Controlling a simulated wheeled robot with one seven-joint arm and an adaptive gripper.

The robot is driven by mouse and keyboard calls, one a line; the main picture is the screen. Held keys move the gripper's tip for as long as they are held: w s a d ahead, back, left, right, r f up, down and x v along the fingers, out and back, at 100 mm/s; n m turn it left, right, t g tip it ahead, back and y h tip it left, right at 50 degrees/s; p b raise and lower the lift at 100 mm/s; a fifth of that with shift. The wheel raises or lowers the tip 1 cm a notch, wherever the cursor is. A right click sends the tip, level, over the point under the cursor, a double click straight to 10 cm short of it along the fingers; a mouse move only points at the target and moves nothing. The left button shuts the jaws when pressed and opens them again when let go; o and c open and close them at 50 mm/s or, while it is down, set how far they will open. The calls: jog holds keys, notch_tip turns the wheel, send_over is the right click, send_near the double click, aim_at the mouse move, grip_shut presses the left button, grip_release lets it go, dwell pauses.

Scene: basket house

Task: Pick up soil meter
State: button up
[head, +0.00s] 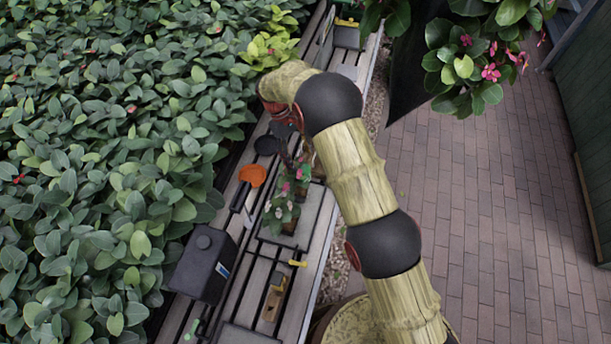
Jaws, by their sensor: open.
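My arm reaches from the lower right up over the wooden bench and bends down near its far part. My gripper (284,127) hangs below the last reddish link over the bench, largely hidden by my own arm, with only dark parts showing. I see nothing held in it. I cannot surely pick out the soil meter. A small green item (191,330) lies at the bench's near left edge, cut by the picture's bottom. A small item with a yellow top (297,263) is near the bench's front middle. Either is too small to identify.
The slatted bench (322,233) holds a black box (203,262), a wooden-bodied tool (273,298), potted flowers (283,212), an orange round item (252,175) and a black one (267,145). Dense bushes (100,150) border its left. Brick paving (480,210) at right is clear.

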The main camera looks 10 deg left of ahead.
aim_at(306, 169)
jog(key=shift+x, duration=2.65)
jog(key=c, duration=0.3)
grip_shut()
